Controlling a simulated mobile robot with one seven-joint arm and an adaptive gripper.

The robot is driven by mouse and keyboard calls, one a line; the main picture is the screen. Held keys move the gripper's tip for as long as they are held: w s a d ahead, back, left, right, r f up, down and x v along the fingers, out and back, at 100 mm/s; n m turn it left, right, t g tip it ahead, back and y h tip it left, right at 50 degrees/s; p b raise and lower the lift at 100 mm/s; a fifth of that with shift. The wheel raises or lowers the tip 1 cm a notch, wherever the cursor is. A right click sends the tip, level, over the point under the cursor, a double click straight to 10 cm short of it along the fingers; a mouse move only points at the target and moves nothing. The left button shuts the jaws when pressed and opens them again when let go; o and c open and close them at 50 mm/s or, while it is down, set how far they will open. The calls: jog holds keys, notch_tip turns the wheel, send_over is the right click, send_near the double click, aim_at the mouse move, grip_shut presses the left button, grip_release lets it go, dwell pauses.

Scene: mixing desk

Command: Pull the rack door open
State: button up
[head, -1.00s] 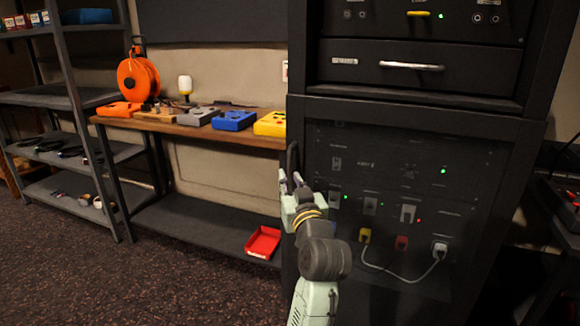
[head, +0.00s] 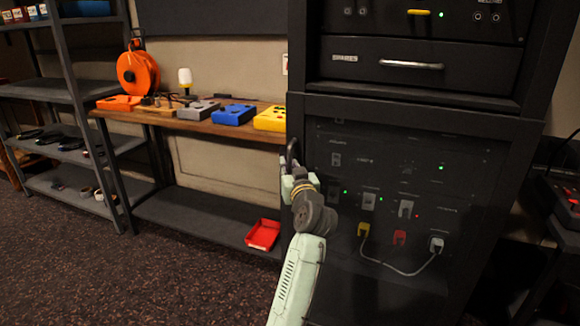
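The rack door (head: 400,150) is a dark, see-through panel on the lower part of the black rack, and it looks shut. Behind it show sockets, small lights and a cable. Its dark upright handle (head: 291,151) is at the door's left edge. My gripper (head: 290,172) is at this handle, with its fingers around or right beside it. The fingertips are small, dark and partly hidden by the gripper body, so I cannot tell whether they are closed on the handle.
A drawer with a silver handle (head: 411,65) is above the door. A wooden bench (head: 190,122) with pedal boxes and an orange reel (head: 138,73) stands left of the rack. A red tray (head: 263,235) lies on the bench's lower shelf. The carpet (head: 150,270) in front is clear.

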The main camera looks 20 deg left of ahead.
jog(key=shift+c, duration=0.5)
grip_shut()
